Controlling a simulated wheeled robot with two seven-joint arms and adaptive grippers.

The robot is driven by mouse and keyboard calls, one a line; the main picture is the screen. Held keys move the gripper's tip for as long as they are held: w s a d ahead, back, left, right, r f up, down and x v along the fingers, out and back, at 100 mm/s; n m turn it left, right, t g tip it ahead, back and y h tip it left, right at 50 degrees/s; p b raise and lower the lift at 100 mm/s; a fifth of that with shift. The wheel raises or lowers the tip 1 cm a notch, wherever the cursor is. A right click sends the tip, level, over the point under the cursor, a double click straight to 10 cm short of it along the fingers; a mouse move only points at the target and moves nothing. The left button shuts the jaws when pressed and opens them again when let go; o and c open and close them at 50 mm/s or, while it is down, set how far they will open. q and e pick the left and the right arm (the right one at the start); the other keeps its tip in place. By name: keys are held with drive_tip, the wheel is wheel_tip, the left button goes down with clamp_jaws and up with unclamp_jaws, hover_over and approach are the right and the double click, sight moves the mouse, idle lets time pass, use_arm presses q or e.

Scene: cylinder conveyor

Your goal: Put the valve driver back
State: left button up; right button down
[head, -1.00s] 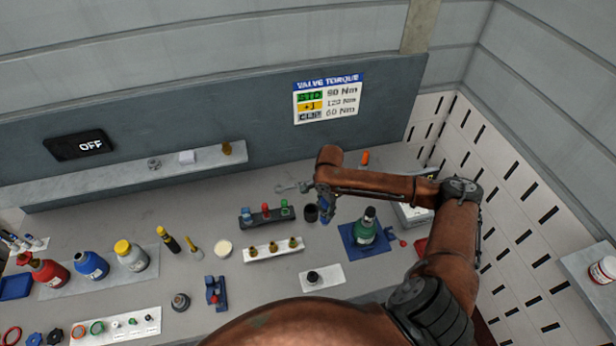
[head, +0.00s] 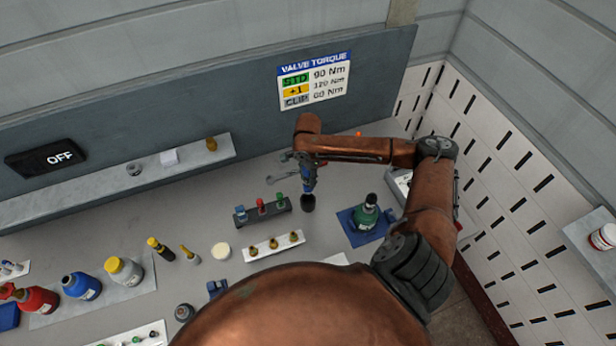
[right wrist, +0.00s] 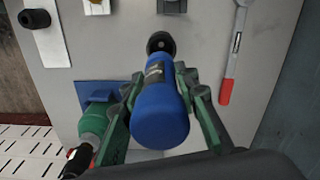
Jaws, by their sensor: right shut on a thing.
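The valve driver has a blue body (right wrist: 162,110) and a dark nose. In the right wrist view my right gripper (right wrist: 160,76) is shut around it with green fingers on both sides. In the head view the right gripper (head: 307,166) holds the driver (head: 309,185) roughly upright, directly above or at the mouth of a dark round cup (head: 308,203) on the bench. The cup also shows beyond the driver's nose in the right wrist view (right wrist: 160,43). I cannot tell whether the nose is inside the cup. My left gripper is not in view.
A rack (head: 264,215) with coloured pieces and a white strip (head: 258,250) with brass valves lie nearby. A red-handled wrench (right wrist: 228,88) lies beside the cup.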

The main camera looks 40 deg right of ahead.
sight(308, 194)
drive_tip(key=shift+w+f+b, duration=0.2)
drive_tip(key=shift+f+b, duration=0.2)
drive_tip(key=shift+f, duration=0.1)
drive_tip(key=shift+w+f+b, duration=0.15)
drive_tip(key=shift+f+b, duration=0.25)
drive_tip(key=shift+f, duration=0.1)
drive_tip(key=shift+s+f+b, duration=0.25)
drive_tip(key=shift+f+b, duration=0.7)
drive_tip(key=shift+f, duration=0.1)
drive_tip(key=shift+w+f, duration=0.15)
drive_tip(key=shift+f, duration=0.35)
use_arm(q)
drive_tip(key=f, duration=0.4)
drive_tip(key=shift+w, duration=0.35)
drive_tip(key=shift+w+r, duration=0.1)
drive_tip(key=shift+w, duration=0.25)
use_arm(e)
drive_tip(key=shift+f, duration=0.45)
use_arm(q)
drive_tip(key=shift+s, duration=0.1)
use_arm(e)
drive_tip(key=shift+f, duration=2.75)
drive_tip(key=c, duration=1.5)
unclamp_jaws()
drive_tip(key=shift+o, duration=0.3)
drive_tip(key=shift+f, duration=0.1)
